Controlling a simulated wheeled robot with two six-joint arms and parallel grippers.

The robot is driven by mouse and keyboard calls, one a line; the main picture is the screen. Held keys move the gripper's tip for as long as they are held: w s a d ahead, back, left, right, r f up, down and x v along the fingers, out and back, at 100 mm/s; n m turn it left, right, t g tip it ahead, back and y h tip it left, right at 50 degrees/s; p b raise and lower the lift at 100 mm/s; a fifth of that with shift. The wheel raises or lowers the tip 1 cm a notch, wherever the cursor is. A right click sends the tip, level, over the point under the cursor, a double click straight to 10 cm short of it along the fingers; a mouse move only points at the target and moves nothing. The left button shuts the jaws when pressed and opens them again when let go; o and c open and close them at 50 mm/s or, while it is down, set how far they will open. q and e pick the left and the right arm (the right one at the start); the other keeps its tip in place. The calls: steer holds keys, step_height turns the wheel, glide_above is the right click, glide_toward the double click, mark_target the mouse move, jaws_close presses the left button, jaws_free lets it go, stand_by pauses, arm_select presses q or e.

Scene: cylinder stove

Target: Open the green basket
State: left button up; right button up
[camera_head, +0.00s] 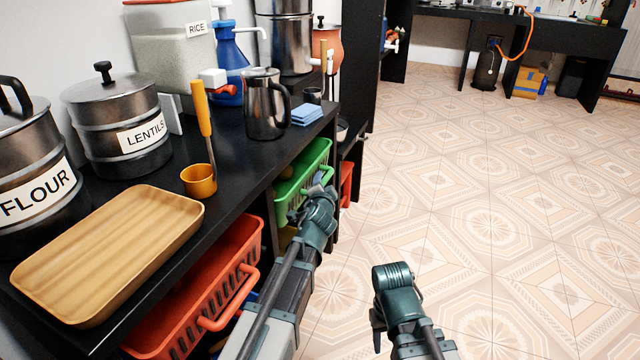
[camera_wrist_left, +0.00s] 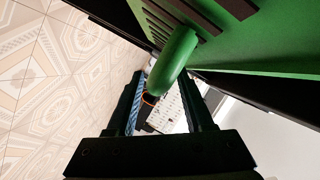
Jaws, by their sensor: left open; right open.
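The green basket (camera_head: 305,172) sits under the black counter, beyond the orange-red basket, with its slotted front facing the floor aisle. My left gripper (camera_head: 318,188) is at the front of the green basket and partly hides it. In the left wrist view, the basket's rounded green handle (camera_wrist_left: 175,60) reaches down to the space between the two open fingers (camera_wrist_left: 165,95). I cannot tell whether either finger touches it. My right gripper (camera_head: 378,322) hangs over the open floor, away from the baskets, with its fingertips mostly hidden.
An orange-red basket (camera_head: 190,300) with a protruding handle is nearer, left of my left arm. The counter holds a wooden tray (camera_head: 110,250), an orange cup (camera_head: 199,181), a metal pitcher (camera_head: 266,105) and labelled canisters. The tiled floor (camera_head: 480,200) on the right is clear.

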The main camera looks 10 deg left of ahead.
arm_select(q)
steer(key=shift+x, duration=0.8)
steer(key=shift+c, duration=0.2)
jaws_close()
stand_by(0.7)
